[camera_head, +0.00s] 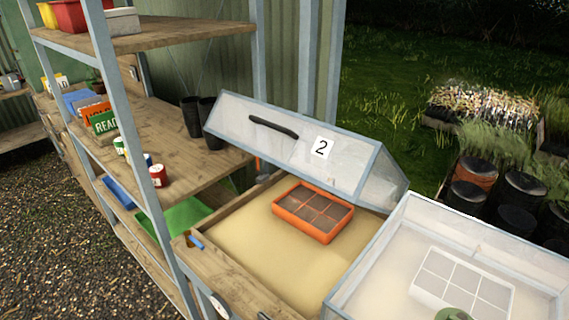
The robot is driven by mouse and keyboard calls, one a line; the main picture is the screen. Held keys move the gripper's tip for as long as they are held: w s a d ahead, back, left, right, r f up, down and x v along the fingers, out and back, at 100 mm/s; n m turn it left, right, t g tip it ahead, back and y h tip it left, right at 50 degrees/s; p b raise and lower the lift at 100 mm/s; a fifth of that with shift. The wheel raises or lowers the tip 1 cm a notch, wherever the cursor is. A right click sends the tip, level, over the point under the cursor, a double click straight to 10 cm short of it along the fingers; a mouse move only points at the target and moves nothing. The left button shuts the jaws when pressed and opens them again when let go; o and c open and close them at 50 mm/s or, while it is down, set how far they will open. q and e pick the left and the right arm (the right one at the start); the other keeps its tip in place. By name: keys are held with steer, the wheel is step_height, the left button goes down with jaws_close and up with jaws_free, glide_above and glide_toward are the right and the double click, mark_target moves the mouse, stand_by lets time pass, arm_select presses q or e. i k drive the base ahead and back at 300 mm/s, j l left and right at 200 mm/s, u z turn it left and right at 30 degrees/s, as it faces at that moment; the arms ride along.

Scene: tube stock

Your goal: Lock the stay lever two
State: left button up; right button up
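The lid marked 2 (335,165) is raised and tilted over a wooden sand-filled bed (345,258), with a dark handle (273,127) on its face. A small blue-ended piece (196,241) sits at the bed's left front corner; it may be a lever, but I cannot tell. A small orange-red piece (262,169) shows under the lid's left end, beside a grey post; its role and position are unclear. An orange tray with several compartments (299,222) lies on the sand. Neither of my grippers is in view.
A clear-lidded frame (338,304) adjoins at right, with a white tray (433,262) inside. A shelf rack (165,137) at left holds black pots (191,117), small cans (158,176) and seed boxes (104,123). Gravel (65,225) is open at lower left.

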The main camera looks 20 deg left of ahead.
mark_target(258, 172)
steer(key=j+z, duration=0.4)
steer(key=j, duration=0.45)
steer(key=k+j+z, duration=0.1)
steer(key=j+z, duration=0.25)
steer(key=j, duration=0.5)
